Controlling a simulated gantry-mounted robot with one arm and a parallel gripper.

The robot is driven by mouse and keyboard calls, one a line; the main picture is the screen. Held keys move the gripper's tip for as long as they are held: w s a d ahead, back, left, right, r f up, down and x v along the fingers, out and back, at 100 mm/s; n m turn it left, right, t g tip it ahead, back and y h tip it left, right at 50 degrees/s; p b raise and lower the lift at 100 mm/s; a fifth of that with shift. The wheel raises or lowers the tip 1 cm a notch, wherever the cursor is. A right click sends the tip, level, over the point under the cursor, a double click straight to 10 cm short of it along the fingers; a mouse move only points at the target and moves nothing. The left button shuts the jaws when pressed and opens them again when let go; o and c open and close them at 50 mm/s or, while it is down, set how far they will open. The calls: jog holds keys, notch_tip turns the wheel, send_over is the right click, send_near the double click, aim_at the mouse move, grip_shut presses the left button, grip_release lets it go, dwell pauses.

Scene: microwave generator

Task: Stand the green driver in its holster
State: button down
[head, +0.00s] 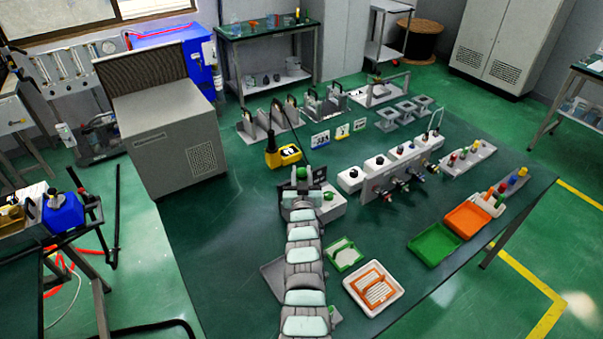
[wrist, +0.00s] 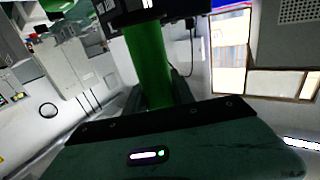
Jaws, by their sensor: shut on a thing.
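My gripper (head: 302,188) is over the middle of the green table, at the far end of my arm. It is shut on the green driver, whose green end (head: 301,173) shows above the gripper in the head view. In the wrist view the driver's long green body (wrist: 147,62) stands out between the jaws, slightly tilted in the picture. Its tip is hidden. I cannot tell for certain which fixture is its holster. A rack with several coloured handles (head: 468,157) stands to the right on the table.
A grey box with a green knob (head: 328,203) is close to the right of my gripper. A yellow-and-black stand (head: 284,156) is just behind. A large grey cabinet (head: 168,140) is at left; an orange tray (head: 467,220) and green tray (head: 434,244) lie at right.

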dwell(0.4)
jog(key=shift+f+b, duration=2.2)
jog(key=shift+f, duration=0.35)
jog(key=shift+f+b, duration=0.4)
jog(key=shift+b, duration=0.1)
jog(key=shift+f, duration=0.2)
jog(key=c, duration=1)
grip_release()
